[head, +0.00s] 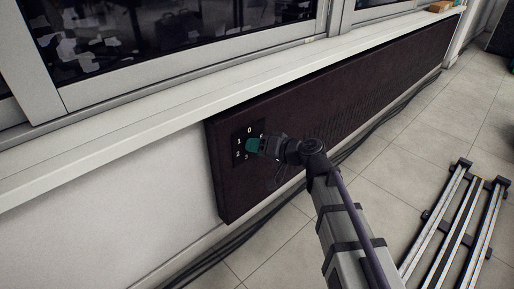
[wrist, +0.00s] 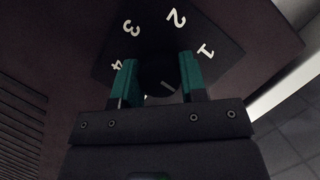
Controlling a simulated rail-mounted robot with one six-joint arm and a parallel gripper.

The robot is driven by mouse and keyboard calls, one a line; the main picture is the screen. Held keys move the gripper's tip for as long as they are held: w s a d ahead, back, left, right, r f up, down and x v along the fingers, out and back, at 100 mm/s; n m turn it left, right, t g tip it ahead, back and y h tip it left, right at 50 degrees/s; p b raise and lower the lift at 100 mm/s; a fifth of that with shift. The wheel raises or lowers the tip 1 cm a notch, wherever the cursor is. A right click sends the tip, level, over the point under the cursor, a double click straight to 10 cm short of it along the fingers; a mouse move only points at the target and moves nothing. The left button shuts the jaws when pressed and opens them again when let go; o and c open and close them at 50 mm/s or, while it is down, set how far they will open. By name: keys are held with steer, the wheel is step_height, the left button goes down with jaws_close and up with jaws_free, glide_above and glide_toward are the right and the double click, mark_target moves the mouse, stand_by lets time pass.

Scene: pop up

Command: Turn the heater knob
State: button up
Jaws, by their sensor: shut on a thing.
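The heater (head: 350,95) is a long dark panel on the wall below the window sill. Its black dial plate (head: 238,134) has white numbers and sits near the panel's left end. In the wrist view the round black heater knob (wrist: 160,78) with a pale pointer line lies between the two green fingers of my gripper (wrist: 158,75). The dial numbers 1, 2, 3 and 4 (wrist: 131,29) show around it. My gripper (head: 254,145) is shut on the knob, with one finger on each side. In the head view the gripper hides the knob.
The white window sill (head: 180,105) runs just above the heater. Dark cables (head: 250,232) run along the wall's foot. Metal rails (head: 455,225) lie on the tiled floor at the right. A small brown box (head: 440,6) stands on the sill's far end.

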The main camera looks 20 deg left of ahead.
steer(key=o, duration=0.9)
steer(key=p+v, duration=0.3)
steer(key=v, duration=0.7)
steer(key=shift+d+r, duration=0.15)
steer(key=shift+d, duration=0.2)
steer(key=shift+s, duration=0.1)
